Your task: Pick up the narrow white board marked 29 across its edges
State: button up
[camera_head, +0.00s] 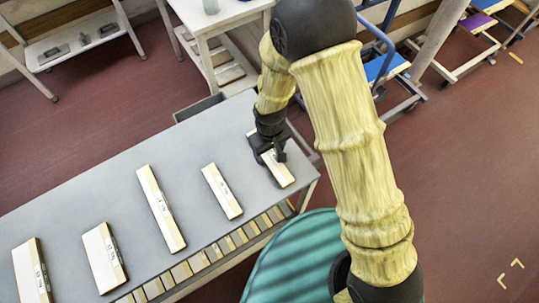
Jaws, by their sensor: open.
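Several white boards with pale wooden edges lie apart on the grey table (120,180). Their small dark marks are too small to read, so I cannot tell which is 29. My gripper (274,153) is open at the rightmost board (283,177), with its fingers over or around the upper part; I cannot tell if they touch. The gripper hides part of that board and any mark there. To its left lie a short narrow board (219,187), a long narrow board (157,201), a wider board (98,255) and another wide board (25,268).
Wooden slats (200,262) line a lower shelf under the table's front edge. A green round surface (290,262) is near the front right corner. A white bench (215,22) and a grey bin (197,107) stand behind. Bare table separates the boards.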

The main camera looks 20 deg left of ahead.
aim_at(270, 157)
jog(key=shift+f, duration=1.55)
jog(key=c, duration=1.1)
jog(key=shift+r, duration=0.1)
notch_tip(270, 157, up, 10)
jog(key=shift+f+b, duration=0.1)
jog(key=shift+b, duration=0.55)
